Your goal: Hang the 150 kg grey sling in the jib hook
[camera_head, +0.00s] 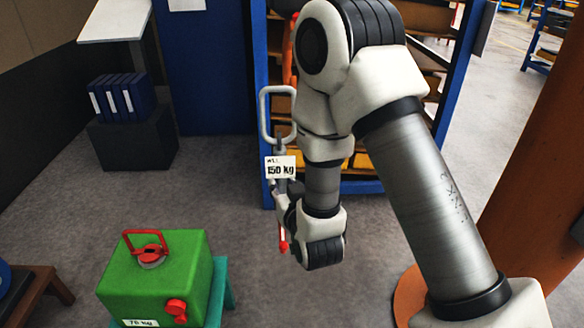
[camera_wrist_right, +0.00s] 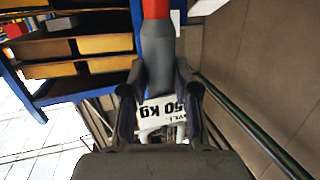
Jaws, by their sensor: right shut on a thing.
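The grey sling (camera_head: 276,118) hangs upright with its long link on top, a white 150 kg tag below it and a red lower end. My right gripper (camera_head: 284,188) is shut on the sling's grey body near the tag. In the right wrist view the sling (camera_wrist_right: 160,58) stands between the two fingers of the right gripper (camera_wrist_right: 158,92), the tag's print upside down. A red-orange part (camera_head: 288,68), perhaps the jib hook, shows just above the link, largely hidden by my right arm. I cannot tell whether they touch. My left gripper is out of view.
A green 75 kg casting (camera_head: 190,265) with a red shackle sits on a teal stand at lower left. A blue rack (camera_head: 259,90) with bins stands behind my arm. An orange column (camera_head: 535,150) is at right. Blue binders (camera_head: 122,97) stand on a dark box. Grey floor between is clear.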

